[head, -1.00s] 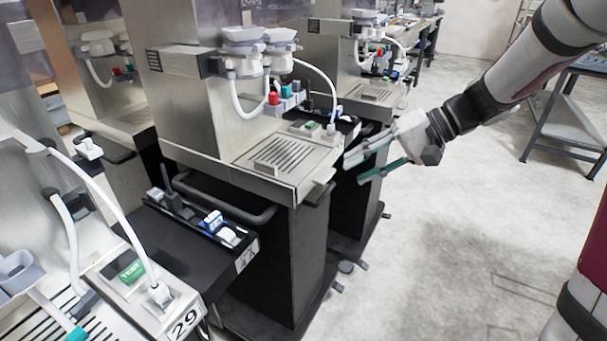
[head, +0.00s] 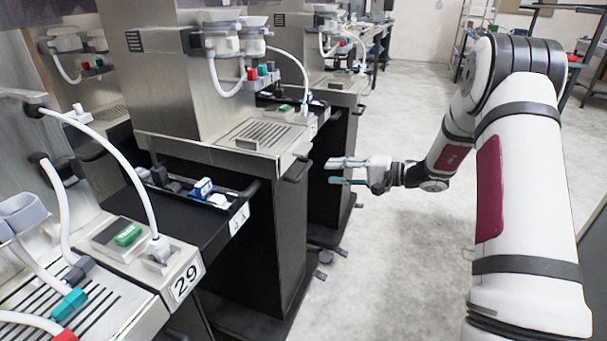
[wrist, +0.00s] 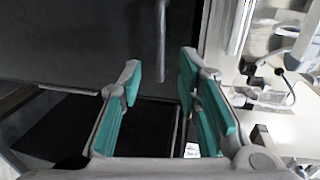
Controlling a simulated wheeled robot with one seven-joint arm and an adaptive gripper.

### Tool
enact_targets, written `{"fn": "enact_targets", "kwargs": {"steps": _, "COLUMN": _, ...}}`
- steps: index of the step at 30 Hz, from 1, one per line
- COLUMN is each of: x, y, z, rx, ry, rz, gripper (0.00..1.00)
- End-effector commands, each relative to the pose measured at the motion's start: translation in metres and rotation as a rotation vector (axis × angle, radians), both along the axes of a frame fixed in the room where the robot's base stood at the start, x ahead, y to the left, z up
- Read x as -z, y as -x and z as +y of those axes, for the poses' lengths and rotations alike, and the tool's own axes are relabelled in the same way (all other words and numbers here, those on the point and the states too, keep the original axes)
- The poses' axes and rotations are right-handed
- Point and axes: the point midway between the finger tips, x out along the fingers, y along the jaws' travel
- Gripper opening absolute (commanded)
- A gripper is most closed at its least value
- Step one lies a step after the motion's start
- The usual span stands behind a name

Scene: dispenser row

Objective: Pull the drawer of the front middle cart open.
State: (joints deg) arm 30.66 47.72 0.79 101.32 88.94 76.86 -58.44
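The middle cart (head: 275,225) has a steel top and a dark body. A bar handle (head: 297,168) sticks out from its right-hand face, just under the top. My gripper (head: 333,172) is right of this handle in the head view, with a visible gap between. Its fingers point left toward the carts and are apart with nothing between them. In the wrist view, my gripper (wrist: 158,80) has its teal-padded fingers spread. A grey bar handle (wrist: 161,45) runs upright in the picture, between the finger lines, before a dark panel (wrist: 75,40). The panel looks shut.
A nearer station with a "29" label (head: 185,282) fills the lower left. A black shelf with small parts (head: 200,195) sits between it and the middle cart. Another cart (head: 335,125) stands behind. The floor (head: 395,260) right of the carts is clear.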

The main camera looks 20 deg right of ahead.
Motion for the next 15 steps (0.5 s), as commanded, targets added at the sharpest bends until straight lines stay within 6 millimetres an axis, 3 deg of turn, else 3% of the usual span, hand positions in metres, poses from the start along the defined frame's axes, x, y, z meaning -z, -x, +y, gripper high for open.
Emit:
{"fn": "enact_targets", "kwargs": {"steps": 6, "x": 0.010, "y": -0.025, "z": 0.037, "rx": -0.005, "ry": -0.001, "rz": 0.002, "gripper": 0.31}}
{"fn": "enact_targets", "kwargs": {"steps": 15, "x": 0.018, "y": -0.051, "z": 0.071, "rx": -0.002, "ry": 0.000, "rz": 0.002, "gripper": 0.31}}
